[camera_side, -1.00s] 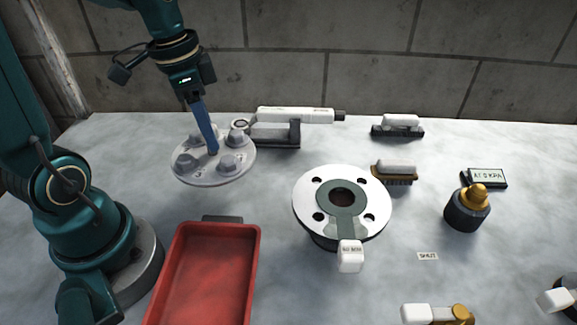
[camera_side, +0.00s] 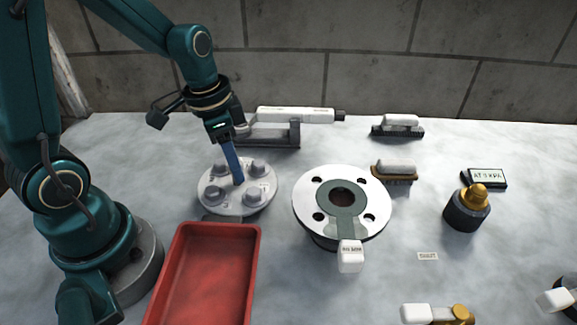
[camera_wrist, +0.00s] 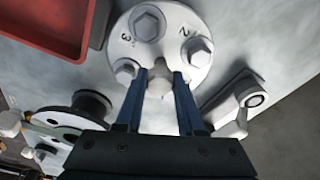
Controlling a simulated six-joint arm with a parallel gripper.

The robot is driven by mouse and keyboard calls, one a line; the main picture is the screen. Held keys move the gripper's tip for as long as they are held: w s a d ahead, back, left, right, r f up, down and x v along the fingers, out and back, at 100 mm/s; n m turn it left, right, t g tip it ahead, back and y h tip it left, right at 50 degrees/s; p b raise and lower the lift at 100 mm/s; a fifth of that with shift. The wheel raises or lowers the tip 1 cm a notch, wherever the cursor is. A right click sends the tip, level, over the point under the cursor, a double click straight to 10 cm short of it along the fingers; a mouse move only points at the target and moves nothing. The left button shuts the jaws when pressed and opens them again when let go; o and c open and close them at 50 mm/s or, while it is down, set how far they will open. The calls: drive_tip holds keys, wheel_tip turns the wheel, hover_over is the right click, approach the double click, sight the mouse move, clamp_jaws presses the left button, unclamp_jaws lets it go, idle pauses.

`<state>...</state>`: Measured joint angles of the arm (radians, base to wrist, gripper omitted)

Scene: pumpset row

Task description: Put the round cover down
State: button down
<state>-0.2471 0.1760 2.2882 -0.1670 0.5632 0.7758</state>
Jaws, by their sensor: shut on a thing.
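The round cover (camera_side: 215,203) is a pale grey disc with several hex bolts around its face. In the side view it is roughly level, left of the flange and just behind the red tray. My gripper (camera_side: 237,181) comes down from above, its blue fingers shut on the knob at the cover's centre. In the wrist view the cover (camera_wrist: 178,48) lies beyond the fingertips (camera_wrist: 160,85), with numbers by its bolts. I cannot tell whether its underside touches the table. The open flange (camera_side: 310,188) has a dark gasket (camera_side: 341,226) with a white tab on it.
The red tray (camera_side: 208,275) is in front of the cover, empty. A white and grey tool (camera_side: 290,116) lies close behind it. Two brushes (camera_side: 398,122) (camera_side: 396,168), a brass-topped fitting (camera_side: 467,210) and a small display (camera_side: 488,175) are to the right.

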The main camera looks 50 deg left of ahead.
sight(229, 185)
drive_tip(key=shift+f, duration=0.1)
drive_tip(key=c, duration=0.5)
unclamp_jaws()
wheel_tip(229, 185, up, 12)
drive_tip(key=s, duration=0.2)
drive_tip(key=shift+s+d+f+n+t+y, duration=0.2)
drive_tip(key=shift+s+d+n+t, duration=0.5)
drive_tip(key=shift+s, duration=0.35)
drive_tip(key=shift+s+d+f+n+t+y, duration=0.1)
drive_tip(key=shift+s+d+f+n+t, duration=0.1)
drive_tip(key=shift+s+d+n+t, duration=0.65)
drive_tip(key=shift+s+d+f+n+t+y, duration=0.15)
drive_tip(key=shift+s+d+n+t, duration=0.45)
drive_tip(key=shift+s, duration=0.6)
drive_tip(key=shift+a, duration=0.1)
